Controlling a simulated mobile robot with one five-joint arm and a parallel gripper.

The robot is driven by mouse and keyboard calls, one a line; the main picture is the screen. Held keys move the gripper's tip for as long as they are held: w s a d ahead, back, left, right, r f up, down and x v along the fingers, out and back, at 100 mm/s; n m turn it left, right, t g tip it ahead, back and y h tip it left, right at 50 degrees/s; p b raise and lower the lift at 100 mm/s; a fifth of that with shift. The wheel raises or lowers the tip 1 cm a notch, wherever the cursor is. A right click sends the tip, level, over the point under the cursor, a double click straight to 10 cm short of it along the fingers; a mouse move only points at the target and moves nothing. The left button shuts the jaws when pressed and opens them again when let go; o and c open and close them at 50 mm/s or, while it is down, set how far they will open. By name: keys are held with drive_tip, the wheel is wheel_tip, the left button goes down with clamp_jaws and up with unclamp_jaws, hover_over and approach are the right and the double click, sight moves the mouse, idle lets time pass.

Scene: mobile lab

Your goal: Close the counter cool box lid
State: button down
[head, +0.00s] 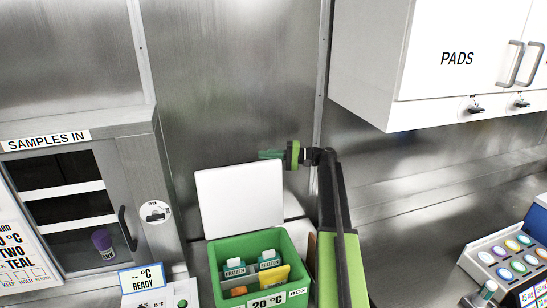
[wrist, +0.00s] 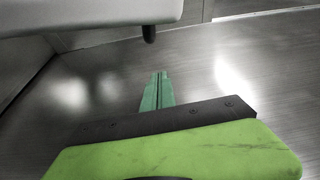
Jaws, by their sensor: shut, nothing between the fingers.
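The green cool box (head: 220,252) stands on the counter with its white lid (head: 240,200) raised, nearly upright at the back. Inside it are small containers labelled FROZEN (head: 236,266) and a yellow item (head: 274,277). My gripper (head: 262,154) is above the lid's top right corner, pointing left, shut and empty. In the wrist view its green fingers (wrist: 160,78) are together, with a metal surface beyond. Whether the fingers touch the lid is not clear.
A SAMPLES IN cabinet (head: 150,165) with a dark window stands at the left. White PADS wall cupboards (head: 455,95) hang at the upper right. A tray with coloured round items (head: 484,257) is at the right. A READY display (head: 141,280) stands left of the box.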

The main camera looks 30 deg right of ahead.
drive_tip(key=shift+s+a+f, duration=0.1)
drive_tip(key=shift+s+a, duration=0.2)
drive_tip(key=shift+a, duration=0.4)
drive_tip(key=shift+s+a+r, duration=0.1)
drive_tip(key=shift+s+a, duration=0.25)
drive_tip(key=shift+a, duration=0.35)
drive_tip(key=shift+s+a+f, duration=0.1)
drive_tip(key=shift+s+a, duration=0.2)
drive_tip(key=shift+a, duration=0.4)
